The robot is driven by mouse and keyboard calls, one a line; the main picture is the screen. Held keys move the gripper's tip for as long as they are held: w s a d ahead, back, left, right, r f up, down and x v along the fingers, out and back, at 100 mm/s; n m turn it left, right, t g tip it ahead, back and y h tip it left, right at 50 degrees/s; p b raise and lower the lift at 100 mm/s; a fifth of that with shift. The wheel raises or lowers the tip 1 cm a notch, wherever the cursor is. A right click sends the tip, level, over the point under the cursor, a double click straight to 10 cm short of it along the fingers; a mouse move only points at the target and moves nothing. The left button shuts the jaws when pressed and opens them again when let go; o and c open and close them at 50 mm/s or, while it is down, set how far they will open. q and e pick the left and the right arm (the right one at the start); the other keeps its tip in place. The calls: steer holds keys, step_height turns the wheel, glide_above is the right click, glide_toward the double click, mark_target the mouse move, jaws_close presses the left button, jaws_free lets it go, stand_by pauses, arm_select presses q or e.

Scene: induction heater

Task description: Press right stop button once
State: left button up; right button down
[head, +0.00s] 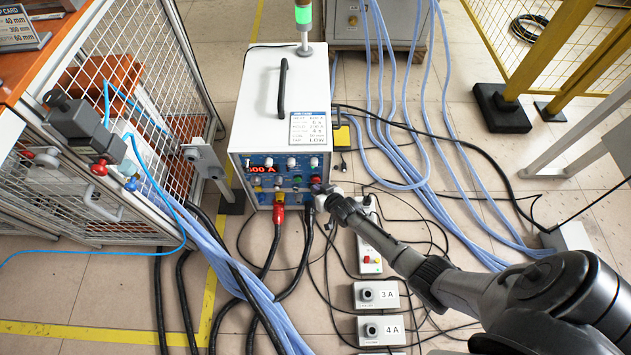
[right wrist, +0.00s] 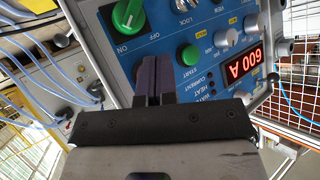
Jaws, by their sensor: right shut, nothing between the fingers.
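The white induction heater (head: 282,95) stands upright in the middle of the head view. Its blue control panel (head: 285,168) faces me and has a lit red 600 A display, which also shows in the right wrist view (right wrist: 240,63). My right gripper (head: 325,193) is at the panel's lower right. In the right wrist view its dark fingers (right wrist: 154,65) are together with nothing between them. They overlap the panel beside the green START button (right wrist: 188,55) and below the green ON/OFF knob (right wrist: 128,14). Contact cannot be told.
A wire-mesh cage (head: 150,90) stands at the left. Blue hoses (head: 405,130) and black cables run over the tiled floor. A white control box (head: 369,253) and boxes marked 3 A (head: 377,295) and 4 A (head: 381,330) lie below my right arm. Yellow posts (head: 545,50) stand at upper right.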

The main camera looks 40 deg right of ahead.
stand_by(0.4)
steer(key=shift+w+d, duration=0.25)
stand_by(0.5)
steer(key=shift+a, duration=0.1)
stand_by(0.3)
steer(key=shift+s+a+p, duration=0.5)
steer(key=shift+s+p, duration=0.05)
steer(key=shift+s, duration=0.05)
steer(key=s+a+p, duration=0.3)
steer(key=shift+s+a, duration=0.15)
steer(key=shift+s, duration=0.25)
stand_by(0.3)
